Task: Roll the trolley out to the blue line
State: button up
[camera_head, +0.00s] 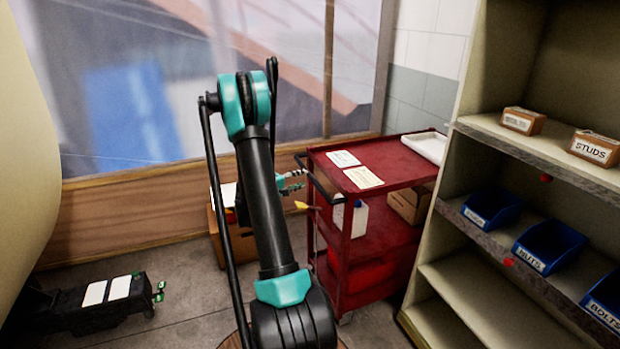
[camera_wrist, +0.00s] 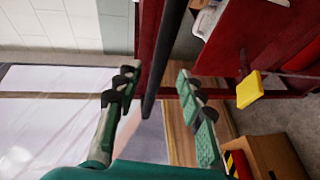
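The red trolley (camera_head: 395,172) stands beside the shelving, with a dark push handle (camera_head: 319,181) on its left end. My gripper (camera_head: 292,182) is at that handle, partly hidden behind my arm. In the wrist view, my gripper (camera_wrist: 158,112) has its two fingers spread wide. The dark handle bar (camera_wrist: 162,60) runs between them, with visible gaps on both sides, so the fingers do not appear closed on it. A yellow tag (camera_wrist: 247,90) hangs by the trolley's red side. I see no blue line on the floor in either view.
Shelving (camera_head: 480,225) with blue bins and labelled boxes stands close on the trolley's right. A wood-framed wall with a translucent sheet (camera_head: 130,100) is behind. A cardboard box (camera_head: 228,240) sits left of the trolley. A dark device (camera_head: 95,302) lies on the floor at left.

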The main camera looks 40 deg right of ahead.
aim_at(310, 176)
jog(key=x, duration=0.6)
grip_shut()
dwell(0.4)
